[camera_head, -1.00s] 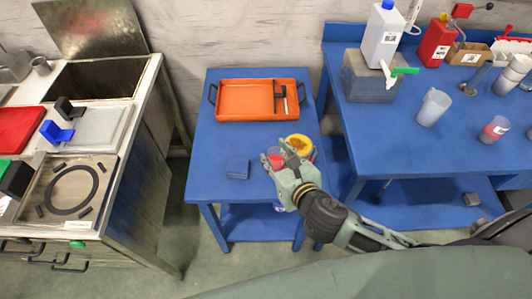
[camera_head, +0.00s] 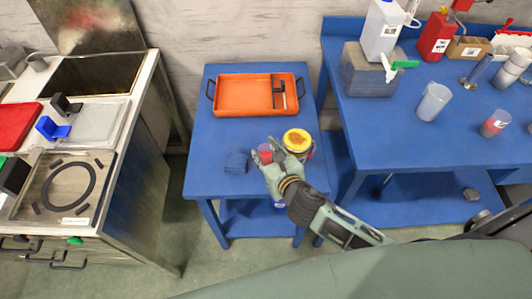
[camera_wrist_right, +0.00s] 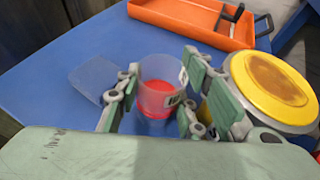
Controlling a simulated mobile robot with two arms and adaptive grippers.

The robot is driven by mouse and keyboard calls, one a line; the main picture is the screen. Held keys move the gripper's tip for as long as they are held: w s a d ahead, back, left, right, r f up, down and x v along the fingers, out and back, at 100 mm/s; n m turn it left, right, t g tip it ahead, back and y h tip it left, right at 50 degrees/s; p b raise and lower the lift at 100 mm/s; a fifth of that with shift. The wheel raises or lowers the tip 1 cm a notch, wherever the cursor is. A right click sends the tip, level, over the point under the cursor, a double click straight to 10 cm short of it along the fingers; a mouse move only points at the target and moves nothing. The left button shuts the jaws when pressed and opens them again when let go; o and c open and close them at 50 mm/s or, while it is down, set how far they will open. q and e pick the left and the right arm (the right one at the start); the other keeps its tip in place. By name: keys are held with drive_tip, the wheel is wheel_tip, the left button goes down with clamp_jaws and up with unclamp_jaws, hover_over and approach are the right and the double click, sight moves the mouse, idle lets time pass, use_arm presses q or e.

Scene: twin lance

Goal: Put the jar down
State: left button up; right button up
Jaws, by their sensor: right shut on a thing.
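A clear jar with red contents (camera_wrist_right: 158,88) stands upright between the fingers of my right gripper (camera_wrist_right: 155,105) in the right wrist view. In the head view the jar (camera_head: 265,152) is partly hidden by my right gripper (camera_head: 268,165), which is shut on it over the front of the small blue table (camera_head: 225,135). I cannot tell whether the jar's base touches the table. My left gripper is not in view.
A wide container with a yellow lid (camera_head: 297,141) stands close to the right of the held jar. An orange tray (camera_head: 240,95) lies behind. The table's left part is clear.

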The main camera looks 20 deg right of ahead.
drive_tip(key=shift+f, duration=0.1)
drive_tip(key=o, duration=1)
drive_tip(key=shift+s+r, duration=0.1)
drive_tip(key=shift+r, duration=0.1)
drive_tip(key=v, duration=1.1)
drive_tip(key=shift+s, duration=0.35)
drive_tip(key=shift+d+r, duration=0.1)
drive_tip(key=shift+r, duration=0.05)
